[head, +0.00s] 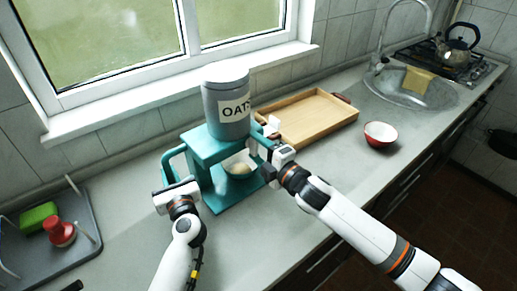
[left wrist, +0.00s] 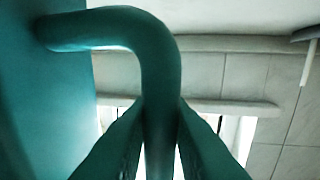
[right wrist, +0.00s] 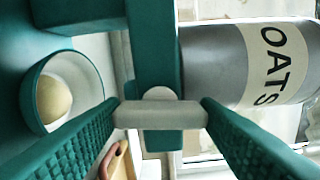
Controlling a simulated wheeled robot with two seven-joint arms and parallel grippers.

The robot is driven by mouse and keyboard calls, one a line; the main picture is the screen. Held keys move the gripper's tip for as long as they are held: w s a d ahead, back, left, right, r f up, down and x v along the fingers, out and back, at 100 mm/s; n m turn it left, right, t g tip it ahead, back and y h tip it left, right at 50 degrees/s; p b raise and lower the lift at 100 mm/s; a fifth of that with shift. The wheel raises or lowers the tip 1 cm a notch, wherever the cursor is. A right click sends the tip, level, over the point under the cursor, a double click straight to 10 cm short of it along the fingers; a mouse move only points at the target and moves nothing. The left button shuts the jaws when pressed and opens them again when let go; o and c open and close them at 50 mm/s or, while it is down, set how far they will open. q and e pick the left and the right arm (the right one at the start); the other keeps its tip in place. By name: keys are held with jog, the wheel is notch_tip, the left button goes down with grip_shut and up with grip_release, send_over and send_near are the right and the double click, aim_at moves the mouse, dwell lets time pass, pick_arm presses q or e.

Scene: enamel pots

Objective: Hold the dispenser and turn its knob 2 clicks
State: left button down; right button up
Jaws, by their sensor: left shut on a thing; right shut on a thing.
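The teal dispenser (head: 205,148) stands on the counter below the window, with a grey canister (head: 228,112) labelled OATS on top. A bowl (head: 240,165) with a pale heap in it sits in its lower opening. My left gripper (head: 176,190) is shut on the dispenser's curved teal side handle (left wrist: 158,70), which runs between its fingers in the left wrist view. My right gripper (head: 272,148) is at the dispenser's right side, shut on the pale grey knob (right wrist: 160,114). The knob's bar lies level between the fingertips in the right wrist view.
A wooden tray (head: 305,118) lies behind and right of the dispenser. A red and white bowl (head: 380,134) stands further right, before the sink (head: 410,90). A grey drying tray (head: 50,250) with a green sponge (head: 38,217) and a red item (head: 60,231) is at the left.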

jog(key=m, duration=0.3)
jog(key=shift+m, duration=0.4)
jog(key=m, duration=0.4)
jog(key=shift+m, duration=0.3)
jog(key=m, duration=0.4)
jog(key=shift+f+m, duration=0.1)
jog(key=shift+m, duration=2)
jog(key=o, duration=1)
